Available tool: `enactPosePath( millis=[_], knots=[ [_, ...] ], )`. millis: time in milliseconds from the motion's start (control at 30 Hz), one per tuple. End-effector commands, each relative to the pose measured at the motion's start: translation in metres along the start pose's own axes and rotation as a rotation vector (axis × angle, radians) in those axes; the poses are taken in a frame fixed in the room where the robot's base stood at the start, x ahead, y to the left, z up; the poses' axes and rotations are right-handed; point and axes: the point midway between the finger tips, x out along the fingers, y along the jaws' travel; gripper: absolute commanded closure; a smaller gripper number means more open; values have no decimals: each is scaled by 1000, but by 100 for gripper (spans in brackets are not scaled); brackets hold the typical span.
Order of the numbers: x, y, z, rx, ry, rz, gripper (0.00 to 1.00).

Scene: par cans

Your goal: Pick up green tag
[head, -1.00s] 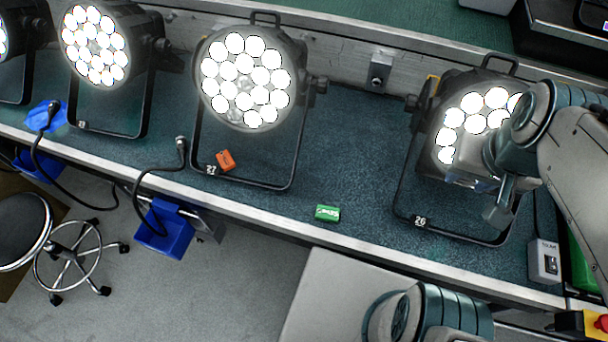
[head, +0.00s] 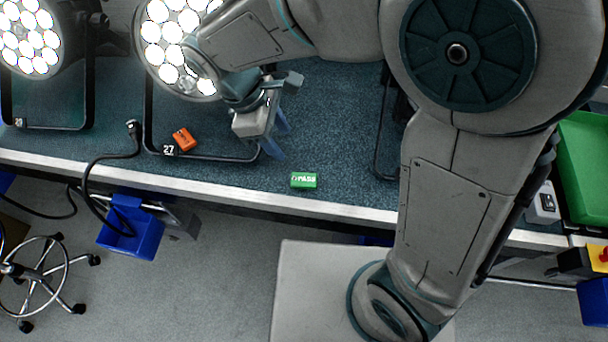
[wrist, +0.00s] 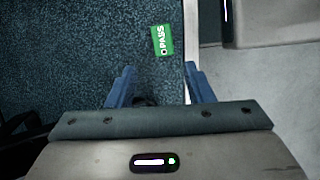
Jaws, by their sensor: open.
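The green tag (head: 304,180) is a small flat block marked PASS. It lies on the dark speckled bench top close to the front edge. In the wrist view the green tag (wrist: 162,40) lies beyond the fingertips, between their lines. My gripper (head: 277,140) is above the bench, left of and behind the tag, with blue fingers pointing down. In the wrist view my gripper (wrist: 158,82) has its two blue fingers spread apart with nothing between them. The tag is fully visible and apart from the fingers.
An orange tag (head: 184,139) lies left, by the lamp frame marked 27. Lit par cans (head: 30,38) stand along the bench. A cable (head: 92,170) hangs over the front edge. A blue bin (head: 130,226) hangs below. The bench around the green tag is clear.

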Motion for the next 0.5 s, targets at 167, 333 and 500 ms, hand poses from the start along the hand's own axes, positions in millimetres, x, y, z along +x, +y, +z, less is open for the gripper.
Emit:
enactPosePath(
  millis=[167,333,500],
  knots=[
    [12,-6,-18,-83,-29,10,53],
    [43,-7,-17,-85,-33,7,53],
    [74,-6,-16,-83,-31,8,53]
  ],
)
